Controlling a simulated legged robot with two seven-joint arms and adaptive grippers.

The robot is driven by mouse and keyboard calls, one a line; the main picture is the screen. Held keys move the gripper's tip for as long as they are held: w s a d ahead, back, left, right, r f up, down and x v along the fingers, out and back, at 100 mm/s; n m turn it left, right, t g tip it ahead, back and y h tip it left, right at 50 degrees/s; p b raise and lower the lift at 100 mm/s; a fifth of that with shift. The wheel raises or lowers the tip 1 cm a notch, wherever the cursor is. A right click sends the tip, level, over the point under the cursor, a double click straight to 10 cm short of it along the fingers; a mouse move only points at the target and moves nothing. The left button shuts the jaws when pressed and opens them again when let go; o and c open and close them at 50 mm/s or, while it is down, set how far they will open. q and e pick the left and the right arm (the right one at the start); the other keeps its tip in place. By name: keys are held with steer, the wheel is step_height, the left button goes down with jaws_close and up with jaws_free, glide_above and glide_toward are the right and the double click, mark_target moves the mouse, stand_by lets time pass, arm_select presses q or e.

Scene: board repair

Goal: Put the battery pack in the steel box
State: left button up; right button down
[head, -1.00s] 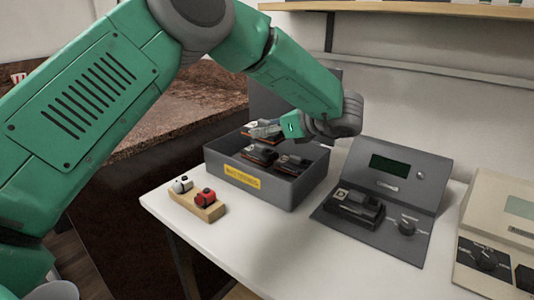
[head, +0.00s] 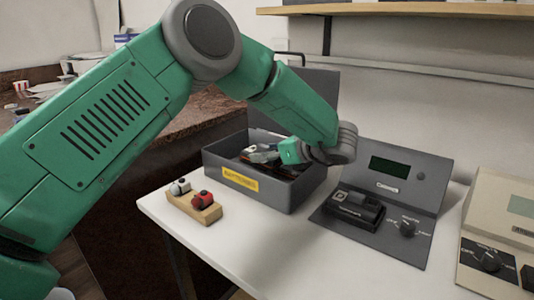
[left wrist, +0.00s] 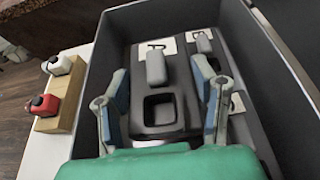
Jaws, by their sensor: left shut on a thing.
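The grey steel box (head: 285,193), with a yellow batteries label and its lid standing up behind, is on the white table. My left gripper (head: 264,153) is down at the box opening, its arm reaching in from above. In the left wrist view the left gripper (left wrist: 162,88) has its fingers on both sides of a dark battery pack (left wrist: 158,70) and is shut on it. This pack is inside the box walls, beside another dark pack (left wrist: 205,45). Whether it touches the pack below is hidden. My right gripper is not in view.
A wooden block (head: 193,206) with a white and a red knob stands left of the box. A grey tester (head: 387,187) holding another dark pack (head: 352,208) stands right of it, then a beige device (head: 500,215). The front of the table is clear.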

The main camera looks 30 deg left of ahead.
arm_select(q)
steer(key=shift+a+f, duration=0.25)
steer(key=shift+a, duration=0.3)
steer(key=o, duration=1.6)
steer(key=shift+a, duration=0.15)
steer(key=shift+c, duration=0.2)
steer(key=shift+d+r, duration=0.15)
steer(key=shift+d, duration=0.3)
steer(key=shift+d+r+p, duration=0.1)
steer(key=shift+r+p, duration=0.7)
steer(key=shift+r, duration=0.05)
steer(key=p+v, duration=0.2)
steer(key=v, duration=0.9)
steer(key=shift+d, duration=0.3)
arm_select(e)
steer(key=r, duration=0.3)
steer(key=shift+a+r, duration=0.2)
